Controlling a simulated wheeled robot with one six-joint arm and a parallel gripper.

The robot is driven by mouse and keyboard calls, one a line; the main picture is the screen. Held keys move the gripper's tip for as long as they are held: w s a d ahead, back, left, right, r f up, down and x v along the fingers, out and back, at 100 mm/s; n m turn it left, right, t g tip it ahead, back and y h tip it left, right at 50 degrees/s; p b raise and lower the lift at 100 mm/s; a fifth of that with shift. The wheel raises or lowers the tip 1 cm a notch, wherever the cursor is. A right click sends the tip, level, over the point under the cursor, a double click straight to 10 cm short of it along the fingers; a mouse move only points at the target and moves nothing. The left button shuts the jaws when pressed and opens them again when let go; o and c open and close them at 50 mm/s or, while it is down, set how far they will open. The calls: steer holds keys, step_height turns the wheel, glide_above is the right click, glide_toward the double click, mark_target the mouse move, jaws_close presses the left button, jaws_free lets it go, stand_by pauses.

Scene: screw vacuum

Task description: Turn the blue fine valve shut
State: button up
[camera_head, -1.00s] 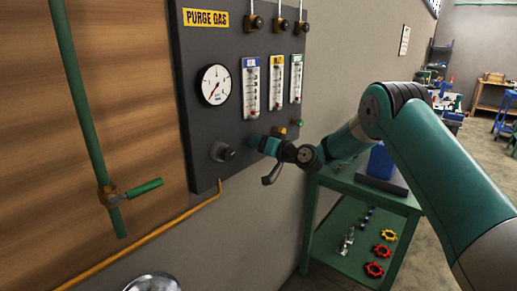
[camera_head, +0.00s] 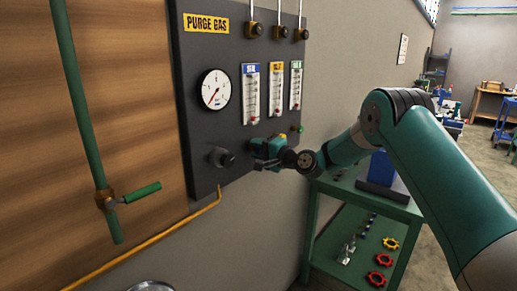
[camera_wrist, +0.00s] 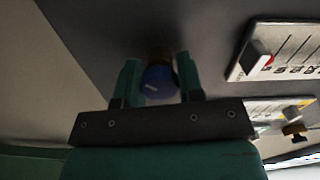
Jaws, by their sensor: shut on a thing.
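The blue fine valve (camera_wrist: 158,84) is a small round blue knob with a white mark, on a brass stem on the dark panel. In the wrist view it sits between the two teal fingers of my gripper (camera_wrist: 159,85), which is shut on it. In the head view my gripper (camera_head: 258,149) is at the lower part of the panel, below the flowmeter with the blue label (camera_head: 250,93).
A green knob (camera_head: 300,129) is at the panel's right edge. A black knob (camera_head: 221,157) sits just left of my gripper. A round gauge (camera_head: 216,89) is above it. A green cart (camera_head: 395,212) stands at right.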

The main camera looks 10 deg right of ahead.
steer(key=m+p, duration=0.1)
steer(key=m, duration=0.4)
steer(key=shift+d+r+m+p, duration=0.1)
steer(key=shift+d+m+p, duration=0.05)
steer(key=shift+m+p, duration=1.1)
steer(key=shift+m, duration=1.35)
steer(key=o, duration=0.9)
steer(key=shift+c, duration=0.2)
steer(key=shift+o, duration=0.3)
steer(key=shift+f, duration=0.2)
